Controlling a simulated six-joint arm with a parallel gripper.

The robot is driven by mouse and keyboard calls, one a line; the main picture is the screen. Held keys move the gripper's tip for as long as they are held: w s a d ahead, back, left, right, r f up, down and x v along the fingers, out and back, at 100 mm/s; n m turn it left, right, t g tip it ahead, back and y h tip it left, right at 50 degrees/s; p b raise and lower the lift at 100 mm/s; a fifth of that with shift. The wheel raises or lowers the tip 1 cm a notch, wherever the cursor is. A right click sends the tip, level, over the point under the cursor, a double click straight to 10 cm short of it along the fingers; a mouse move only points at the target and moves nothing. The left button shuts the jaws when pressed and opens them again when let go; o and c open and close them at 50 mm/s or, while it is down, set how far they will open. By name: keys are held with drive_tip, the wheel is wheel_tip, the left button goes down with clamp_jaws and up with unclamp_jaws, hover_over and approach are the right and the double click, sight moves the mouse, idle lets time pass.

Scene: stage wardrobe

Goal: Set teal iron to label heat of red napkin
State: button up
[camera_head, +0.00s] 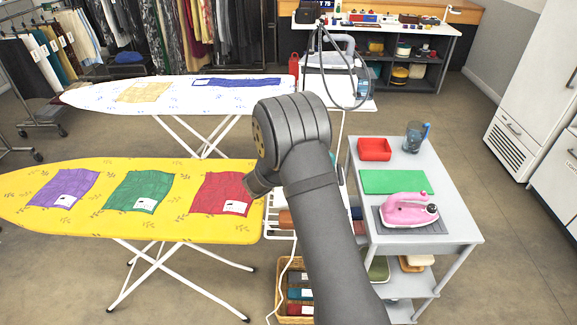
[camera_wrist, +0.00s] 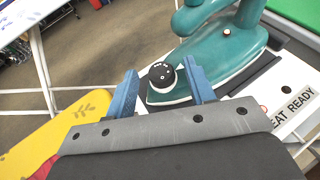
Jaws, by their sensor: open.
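The teal iron (camera_wrist: 238,48) rests on a dark pad in the wrist view; in the head view my arm hides it. Its black round dial (camera_wrist: 162,74) with white dots faces my camera. My gripper (camera_wrist: 161,82) is open, its two blue fingers on either side of the dial, with nothing gripped. I cannot tell whether the fingers touch it. The red napkin (camera_head: 220,191) lies on the yellow ironing board (camera_head: 180,225) in the head view. Its white label (camera_head: 236,206) is too small to read. The dial's setting cannot be read.
Purple (camera_head: 64,188) and green (camera_head: 138,192) napkins lie on the same board.

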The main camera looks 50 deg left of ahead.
drive_tip(key=c, duration=1)
drive_tip(key=shift+s+a, duration=0.1)
drive_tip(key=m+h, duration=0.2)
drive_tip(key=shift+a+h, duration=0.2)
drive_tip(key=shift+h, duration=0.1)
drive_tip(key=m+h, duration=0.4)
drive_tip(key=h, duration=0.1)
drive_tip(key=shift+a+f+m, duration=0.1)
drive_tip(key=shift+a+m, duration=0.2)
drive_tip(key=shift+a, duration=0.1)
drive_tip(key=m+h, duration=0.2)
drive_tip(key=m+g+h, duration=0.1)
drive_tip(key=shift+a, duration=0.25)
drive_tip(key=shift+w+a+m+g+h, duration=0.1)
drive_tip(key=shift+w+m+g+h, duration=0.05)
drive_tip(key=shift+m+g+h, duration=0.55)
drive_tip(key=shift+w+a+m+g+h, duration=0.15)
drive_tip(key=shift+m+g+h, duration=0.25)
drive_tip(key=shift+m+h, duration=0.45)
drive_tip(key=shift+w+m+g+h, duration=0.1)
drive_tip(key=shift+m+g+h, duration=0.2)
drive_tip(key=shift+m+h, duration=0.15)
